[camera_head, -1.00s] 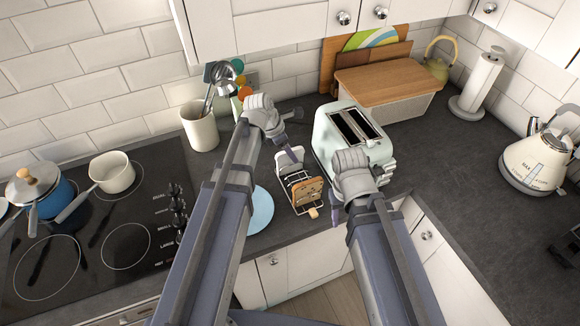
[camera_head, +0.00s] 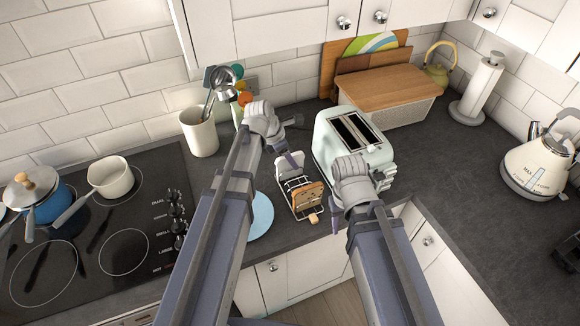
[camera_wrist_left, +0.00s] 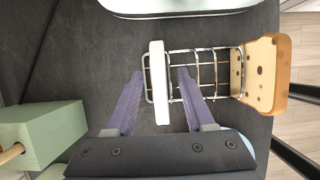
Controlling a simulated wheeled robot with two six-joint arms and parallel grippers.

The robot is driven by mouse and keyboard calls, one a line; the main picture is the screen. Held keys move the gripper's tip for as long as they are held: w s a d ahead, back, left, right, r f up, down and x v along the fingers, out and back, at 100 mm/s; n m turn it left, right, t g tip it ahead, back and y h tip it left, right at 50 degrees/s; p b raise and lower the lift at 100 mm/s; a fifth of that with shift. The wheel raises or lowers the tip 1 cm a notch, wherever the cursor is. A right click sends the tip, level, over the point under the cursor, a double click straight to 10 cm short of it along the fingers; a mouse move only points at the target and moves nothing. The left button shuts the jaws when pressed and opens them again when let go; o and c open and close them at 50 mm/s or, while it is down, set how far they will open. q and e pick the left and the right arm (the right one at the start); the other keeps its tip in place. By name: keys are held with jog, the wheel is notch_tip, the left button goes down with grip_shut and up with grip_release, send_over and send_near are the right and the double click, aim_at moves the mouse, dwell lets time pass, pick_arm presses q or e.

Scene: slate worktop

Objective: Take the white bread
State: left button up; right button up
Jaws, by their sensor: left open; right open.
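The white bread (camera_wrist_left: 159,84) is a pale upright slice at one end of a wire rack (camera_wrist_left: 209,58). It also shows in the head view (camera_head: 287,167). A brown spotted slice (camera_wrist_left: 264,72) stands at the rack's other end, and in the head view it is at the front (camera_head: 307,197). My left gripper (camera_wrist_left: 160,76) is open, its purple fingers on either side of the white bread in the wrist view; I cannot tell whether they touch it. My right gripper (camera_head: 336,216) is open and empty, to the right of the rack.
A pale green toaster (camera_head: 340,155) stands behind and right of the rack. A light blue plate (camera_head: 262,215) lies to its left. A utensil crock (camera_head: 200,135), a hob with pots and a bread bin (camera_head: 420,112) stand around.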

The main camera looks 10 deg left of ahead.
pick_arm(q)
grip_shut()
dwell(0.3)
jog(key=shift+r+p, duration=0.45)
jog(key=r+p, duration=0.7)
jog(key=shift+s+a, duration=0.1)
jog(key=shift+a, duration=0.1)
jog(key=s+a, duration=1.1)
jog(key=a, duration=0.5)
jog(key=shift+f, duration=0.15)
jog(key=shift+a, duration=0.1)
